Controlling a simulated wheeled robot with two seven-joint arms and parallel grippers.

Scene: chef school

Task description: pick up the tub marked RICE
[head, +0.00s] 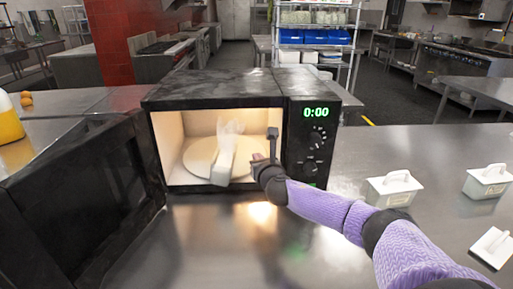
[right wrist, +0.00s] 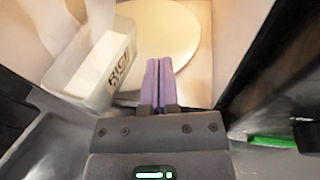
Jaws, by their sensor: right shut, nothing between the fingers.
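The tub marked RICE (head: 222,168) sits inside the open microwave, on or over the round plate (head: 194,157), with whitish steam above it. In the right wrist view the tub (right wrist: 75,83) lies to the left of the fingers, tilted in the picture, with its dark lettering facing them. My right gripper (head: 262,157) is at the microwave's opening, to the right of the tub. Its purple fingers (right wrist: 158,64) are together and empty, apart from the tub. My left gripper is out of view.
The black microwave (head: 215,92) has its door (head: 80,205) swung open to the left. Its control panel (head: 312,150) is right of my gripper. Several white lidded tubs (head: 391,190) stand on the counter at right. The counter in front is clear.

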